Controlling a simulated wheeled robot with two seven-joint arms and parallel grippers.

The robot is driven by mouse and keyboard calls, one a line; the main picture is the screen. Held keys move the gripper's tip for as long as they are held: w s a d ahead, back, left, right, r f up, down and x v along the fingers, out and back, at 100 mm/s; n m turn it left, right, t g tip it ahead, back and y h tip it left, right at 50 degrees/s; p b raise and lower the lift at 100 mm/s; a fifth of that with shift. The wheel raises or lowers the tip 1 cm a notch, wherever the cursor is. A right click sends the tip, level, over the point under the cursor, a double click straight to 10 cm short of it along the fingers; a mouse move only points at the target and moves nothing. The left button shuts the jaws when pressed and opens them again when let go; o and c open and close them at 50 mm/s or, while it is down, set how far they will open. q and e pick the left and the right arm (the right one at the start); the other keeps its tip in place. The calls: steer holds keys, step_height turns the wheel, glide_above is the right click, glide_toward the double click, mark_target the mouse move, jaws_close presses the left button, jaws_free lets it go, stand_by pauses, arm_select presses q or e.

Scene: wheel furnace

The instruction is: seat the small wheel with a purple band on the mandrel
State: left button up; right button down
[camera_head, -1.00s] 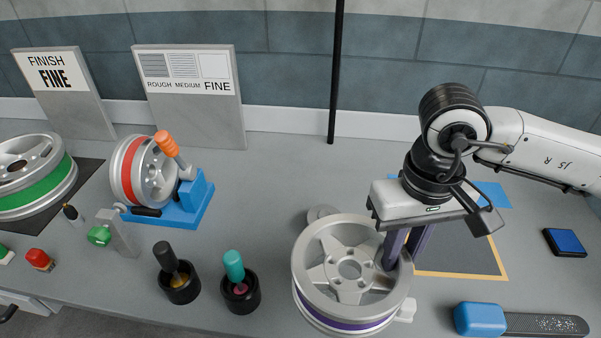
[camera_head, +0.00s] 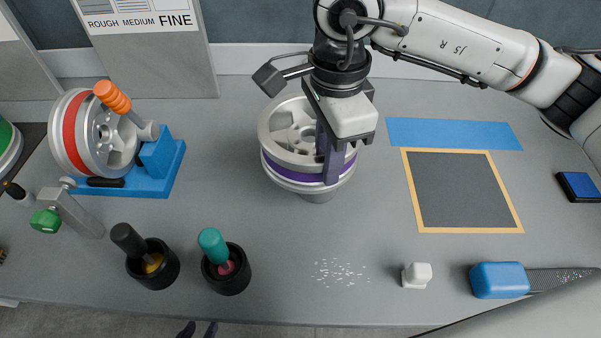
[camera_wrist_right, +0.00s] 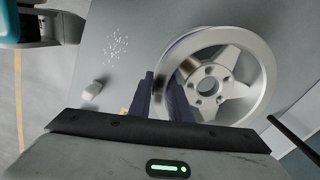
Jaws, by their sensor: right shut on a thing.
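The small wheel with a purple band (camera_head: 284,172) is upright on its axis, spokes up, near the middle of the bench. My right gripper (camera_head: 328,165) is shut on its rim at the near right side; the right wrist view shows the fingers (camera_wrist_right: 160,97) across the rim of the wheel (camera_wrist_right: 253,95). A grey round stub (camera_head: 318,197), apparently the mandrel, shows just under the wheel. Its top is hidden, so I cannot tell whether the wheel touches it. My left gripper (camera_head: 198,330) shows only two dark, separated fingertips at the bottom edge, open and empty.
A red-banded wheel (camera_head: 70,135) stands on a blue stand (camera_head: 165,165) at left. Two black cups (camera_head: 152,268) (camera_head: 228,272) with handled tools stand in front. A white block (camera_head: 417,275), pale flecks and a blue-handled file (camera_head: 498,280) lie at front right. The framed dark mat (camera_head: 460,190) is empty.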

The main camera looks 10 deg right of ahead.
mark_target(299, 177)
steer(key=m, duration=0.1)
steer(key=a+m, duration=0.1)
steer(key=m, duration=0.1)
steer(key=a+m+b, duration=0.1)
steer(key=shift+w+a+f, duration=0.15)
steer(key=shift+w+f, duration=0.15)
steer(key=shift+f, duration=0.1)
steer(key=m, duration=0.1)
steer(key=a+m, duration=0.1)
steer(key=m, duration=0.1)
steer(key=a+m+b, duration=0.1)
steer(key=shift+w+f+m, duration=0.15)
steer(key=shift+w+m, duration=0.05)
steer(key=shift+m, duration=0.2)
steer(key=shift+f+b, duration=0.2)
steer(key=shift+b, duration=0.3)
steer(key=shift+f+b, duration=1.35)
